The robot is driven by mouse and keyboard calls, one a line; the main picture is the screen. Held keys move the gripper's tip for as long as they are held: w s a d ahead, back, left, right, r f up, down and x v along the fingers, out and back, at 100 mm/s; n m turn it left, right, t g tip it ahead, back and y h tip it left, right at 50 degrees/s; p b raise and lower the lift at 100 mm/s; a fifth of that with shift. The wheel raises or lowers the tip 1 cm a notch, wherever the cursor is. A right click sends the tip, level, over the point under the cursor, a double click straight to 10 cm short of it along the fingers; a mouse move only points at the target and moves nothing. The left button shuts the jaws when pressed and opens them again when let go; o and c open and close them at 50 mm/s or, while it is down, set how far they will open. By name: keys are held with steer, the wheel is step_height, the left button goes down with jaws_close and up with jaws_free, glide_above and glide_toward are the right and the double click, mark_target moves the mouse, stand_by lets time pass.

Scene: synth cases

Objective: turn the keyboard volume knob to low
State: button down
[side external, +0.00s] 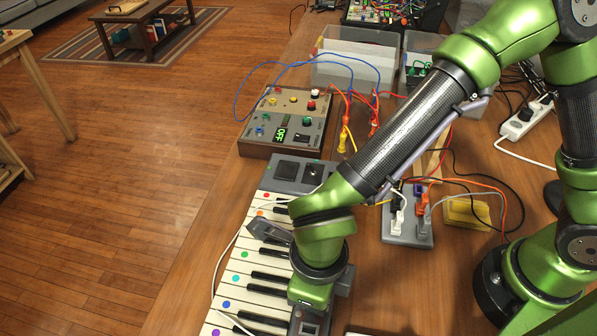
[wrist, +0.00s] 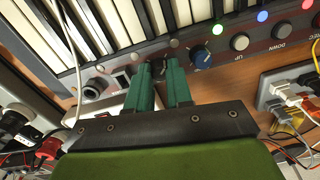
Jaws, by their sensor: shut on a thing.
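The keyboard shows in the side external view (side external: 246,279), with white and black keys and colored dots. In the wrist view its keys (wrist: 125,25) run along the top, above a dark control strip. My gripper (wrist: 162,68) has its two teal fingers at this strip. They are shut on a small dark knob, mostly hidden between the fingertips; its pointer and setting cannot be read. A blue knob (wrist: 201,57) with a pale mark sits just right of the fingers. A round black knob (wrist: 95,88) is to the left. In the side external view my arm hides the fingertips.
A grey power strip (side external: 407,225) with plugs and cables lies beside the keyboard. A wood-framed control box (side external: 287,118) with wires and clear bins (side external: 350,62) stand farther back.

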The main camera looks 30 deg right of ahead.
steer(key=shift+n, duration=0.3)
steer(key=c, duration=1)
jaws_free()
steer(key=shift+r, duration=0.1)
steer(key=r, duration=1.6)
steer(key=shift+s+a+r, duration=0.15)
steer(key=shift+a+r, duration=0.05)
steer(key=shift+r, duration=0.2)
